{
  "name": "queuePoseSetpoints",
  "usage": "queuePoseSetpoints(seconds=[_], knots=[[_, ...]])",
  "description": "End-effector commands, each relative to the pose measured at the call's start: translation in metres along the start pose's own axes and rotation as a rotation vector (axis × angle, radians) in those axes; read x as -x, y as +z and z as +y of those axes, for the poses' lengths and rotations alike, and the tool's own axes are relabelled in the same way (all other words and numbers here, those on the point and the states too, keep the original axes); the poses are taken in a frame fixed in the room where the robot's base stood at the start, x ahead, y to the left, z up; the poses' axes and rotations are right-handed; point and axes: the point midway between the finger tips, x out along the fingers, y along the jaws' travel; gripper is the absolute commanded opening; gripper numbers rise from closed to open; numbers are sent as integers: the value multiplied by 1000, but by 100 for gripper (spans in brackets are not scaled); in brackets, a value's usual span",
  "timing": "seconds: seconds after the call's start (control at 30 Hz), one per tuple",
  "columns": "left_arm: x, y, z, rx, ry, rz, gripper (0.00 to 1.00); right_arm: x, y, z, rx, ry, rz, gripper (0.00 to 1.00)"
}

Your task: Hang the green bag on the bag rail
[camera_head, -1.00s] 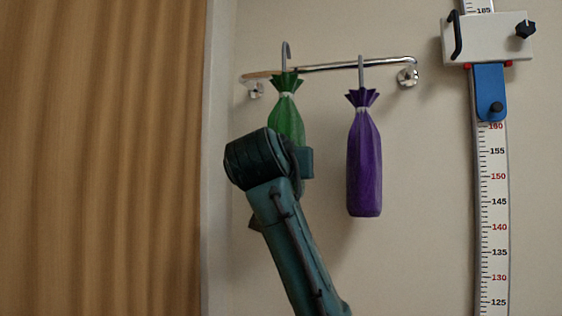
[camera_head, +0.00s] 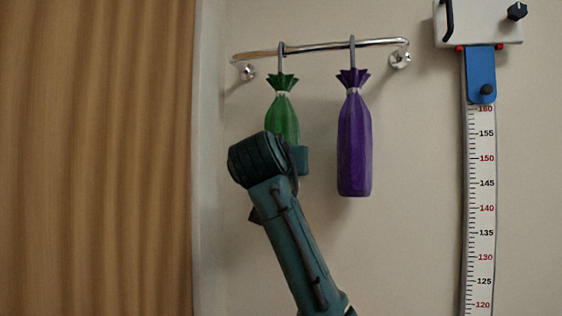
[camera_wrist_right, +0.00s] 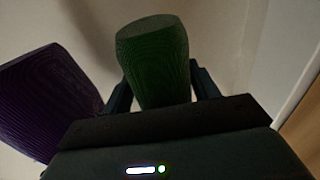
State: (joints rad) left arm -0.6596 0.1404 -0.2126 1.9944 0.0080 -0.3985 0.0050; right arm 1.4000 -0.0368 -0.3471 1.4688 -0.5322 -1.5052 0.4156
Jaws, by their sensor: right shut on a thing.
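The green bag (camera_head: 284,118) is upright at the left part of the chrome bag rail (camera_head: 315,47). Its grey hook (camera_head: 282,58) crosses the rail, and its top shows just above the bar. I cannot tell whether the hook bears on the rail. My right gripper (camera_wrist_right: 162,82) is shut on the green bag (camera_wrist_right: 155,55), with a finger on each side in the right wrist view. In the head view my wrist hides the bag's lower part and most of the gripper. My left gripper is not in view.
A purple bag (camera_head: 354,140) hangs by its hook on the rail, right of the green bag, with a gap between. It is close on the left in the wrist view (camera_wrist_right: 50,95). A brown curtain (camera_head: 95,150) is at left; a height scale (camera_head: 480,200) stands at right.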

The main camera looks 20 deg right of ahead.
Motion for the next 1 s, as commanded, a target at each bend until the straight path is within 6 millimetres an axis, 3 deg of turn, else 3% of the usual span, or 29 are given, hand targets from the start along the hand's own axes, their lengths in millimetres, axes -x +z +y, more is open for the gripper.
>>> queuePoseSetpoints(seconds=[0.2, 0.23, 0.53, 0.83, 1.0], knots=[[2, 5, 1, 2, 2, -10, 100, 0, -1, 0, 0, -1, 2, 33], [2, 5, 1, 2, 2, -11, 100, 0, -1, 0, 0, -1, 2, 60], [2, 4, 1, 1, 2, -10, 100, 0, 0, 0, 0, 0, 1, 85], [-2, 3, 0, -1, 1, -3, 100, 4, 1, -1, 0, -1, -1, 85], [-8, 8, 1, -1, 4, 5, 100, 27, 3, -1, -2, -5, 3, 85]])
